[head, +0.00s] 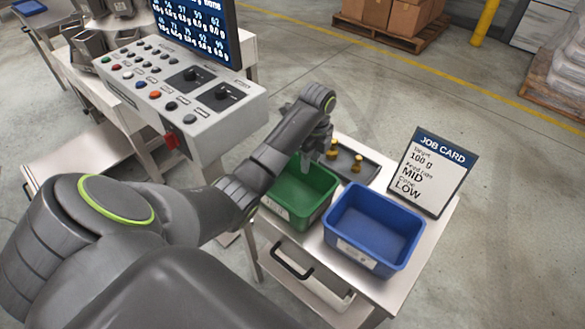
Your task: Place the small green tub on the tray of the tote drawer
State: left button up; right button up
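A small green tub (286,213) with a pale label on its front stands upright on a light metal cart (432,228). It looks empty in the part I can see. My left gripper (307,166) points down at the tub's far rim, with a finger overlapping the tub's inside in the picture. I cannot tell whether it touches the rim or how far its fingers are apart. A drawer with a dark handle (292,262) is in the cart's front below the tub. How far the drawer is open and its inside are unclear. My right gripper is out of view.
A blue tub (374,229) stands right of the green one. Behind them is a dark tray (364,167) with brass-coloured pieces (356,161). A job card (432,173) stands at the cart's right. A control panel (175,92) is at the left.

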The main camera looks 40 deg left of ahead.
aim_at(308, 184)
pick_arm(q)
jog(key=shift+f+b, duration=0.45)
jog(key=shift+f, duration=0.15)
notch_tip(308, 184, down, 2)
jog(key=shift+s+f+b, duration=0.15)
jog(key=shift+f+b, duration=0.05)
jog(key=shift+b, duration=0.4)
jog(key=shift+f+p, duration=0.4)
jog(key=shift+p, duration=0.05)
jog(key=shift+f, duration=0.35)
jog(key=c, duration=0.6)
grip_shut()
